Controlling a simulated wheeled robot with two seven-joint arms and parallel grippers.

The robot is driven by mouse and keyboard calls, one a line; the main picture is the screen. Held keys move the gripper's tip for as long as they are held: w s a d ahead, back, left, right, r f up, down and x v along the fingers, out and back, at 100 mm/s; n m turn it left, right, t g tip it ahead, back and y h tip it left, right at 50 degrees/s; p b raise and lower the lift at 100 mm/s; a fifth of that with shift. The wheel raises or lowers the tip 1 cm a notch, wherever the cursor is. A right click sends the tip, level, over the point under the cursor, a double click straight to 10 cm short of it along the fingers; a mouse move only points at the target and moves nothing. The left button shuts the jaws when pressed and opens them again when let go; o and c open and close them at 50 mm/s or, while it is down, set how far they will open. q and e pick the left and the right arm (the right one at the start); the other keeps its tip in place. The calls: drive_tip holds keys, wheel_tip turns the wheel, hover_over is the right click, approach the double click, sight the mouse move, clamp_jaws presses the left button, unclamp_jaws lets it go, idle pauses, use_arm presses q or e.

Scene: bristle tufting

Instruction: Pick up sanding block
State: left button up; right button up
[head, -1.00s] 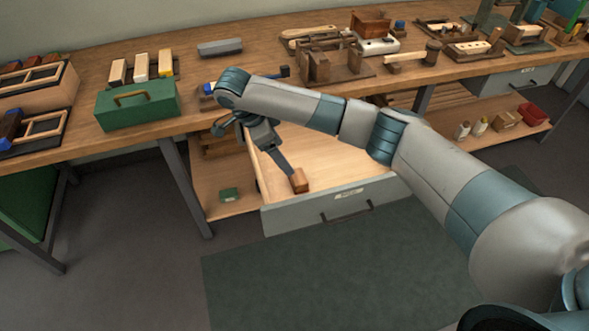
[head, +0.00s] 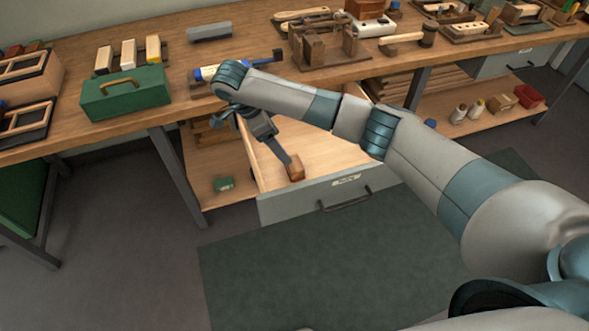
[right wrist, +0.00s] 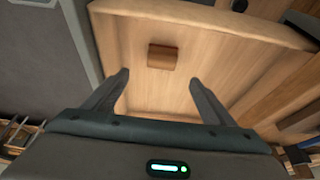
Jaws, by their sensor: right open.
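The sanding block appears to be the small brown wooden block (head: 297,172) lying in the open drawer (head: 330,197), near its front left corner. In the right wrist view the block (right wrist: 162,57) lies on the drawer's pale wooden floor, ahead of the fingertips and roughly centred between them. My right gripper (head: 286,158) reaches down into the drawer beside the block. In the right wrist view my right gripper (right wrist: 159,80) is open with nothing between its fingers. In the head view a finger partly overlaps the block; contact cannot be told. My left gripper is not in view.
The workbench (head: 190,85) stands above and behind the drawer. It carries a green toolbox (head: 126,93), a grey block (head: 209,33) and several wooden fixtures. A small green box (head: 223,184) sits on the lower shelf. The drawer floor around the block is clear.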

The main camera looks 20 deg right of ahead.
drive_tip(key=b, duration=0.1)
hover_over(294, 163)
drive_tip(key=a, duration=0.2)
drive_tip(key=f, duration=0.7)
drive_tip(key=shift+s, duration=0.3)
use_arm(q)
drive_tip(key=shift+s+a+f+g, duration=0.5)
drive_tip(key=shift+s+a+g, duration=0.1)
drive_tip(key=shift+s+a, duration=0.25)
use_arm(e)
drive_tip(key=shift+d+f, duration=0.1)
drive_tip(key=shift+f, duration=0.2)
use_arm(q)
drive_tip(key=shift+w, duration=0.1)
use_arm(e)
drive_tip(key=shift+x, duration=2.6)
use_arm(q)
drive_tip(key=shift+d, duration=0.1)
use_arm(e)
drive_tip(key=shift+w, duration=0.15)
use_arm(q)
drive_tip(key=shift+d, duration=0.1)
use_arm(e)
drive_tip(key=c, duration=1.2)
drive_tip(key=shift+o, duration=0.2)
